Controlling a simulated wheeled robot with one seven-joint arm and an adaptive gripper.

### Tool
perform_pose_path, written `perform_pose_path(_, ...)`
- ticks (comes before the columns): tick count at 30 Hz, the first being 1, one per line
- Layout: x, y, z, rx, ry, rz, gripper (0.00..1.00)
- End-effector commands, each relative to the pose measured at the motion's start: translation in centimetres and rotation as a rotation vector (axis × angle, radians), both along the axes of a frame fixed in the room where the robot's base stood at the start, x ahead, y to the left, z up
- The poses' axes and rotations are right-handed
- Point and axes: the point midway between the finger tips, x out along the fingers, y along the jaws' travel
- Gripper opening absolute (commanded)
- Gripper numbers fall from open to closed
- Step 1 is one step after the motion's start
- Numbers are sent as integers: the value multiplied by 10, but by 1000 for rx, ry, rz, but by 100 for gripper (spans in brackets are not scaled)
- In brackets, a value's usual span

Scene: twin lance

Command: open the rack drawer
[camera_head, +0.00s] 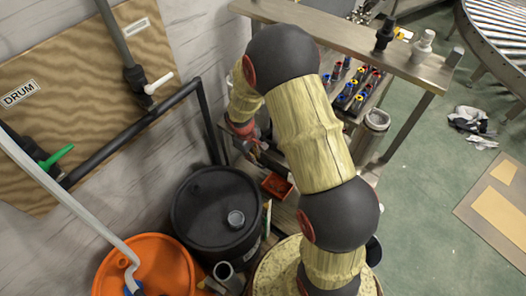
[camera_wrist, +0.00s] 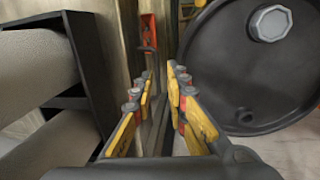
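The metal rack (camera_head: 335,32) stands at the top centre of the head view. Below its top bar is a tray-like level (camera_head: 375,97) holding several small fittings with blue, red and yellow rings. I cannot tell whether this is the drawer, and no drawer handle is clear. My arm covers much of the rack's left side. My gripper (camera_head: 247,138) is low beside the rack's left end, partly behind my arm. In the wrist view my gripper (camera_wrist: 161,82) has its yellow and red fingers apart, with nothing visible between them.
A black drum (camera_head: 205,212) stands below my gripper and fills the wrist view's right side (camera_wrist: 250,75). An orange drum (camera_head: 150,265) is at lower left. A small red bin (camera_head: 277,185) is close to my gripper. A dark pipe (camera_head: 130,130) runs along the wall.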

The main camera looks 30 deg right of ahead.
Motion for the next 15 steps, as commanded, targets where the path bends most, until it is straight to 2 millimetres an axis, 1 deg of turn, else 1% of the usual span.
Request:
perform_pose_path(1, 9, 0, 3, -2, -22, 19, 15)
perform_pose_path(2, 12, 0, 3, -3, -31, 32, 15)
perform_pose_path(5, 17, 0, 0, -1, -46, 52, 15)
perform_pose_path(7, 17, -1, -6, -1, -45, 56, 15)
perform_pose_path(15, 19, -8, -46, -1, -44, 54, 15)
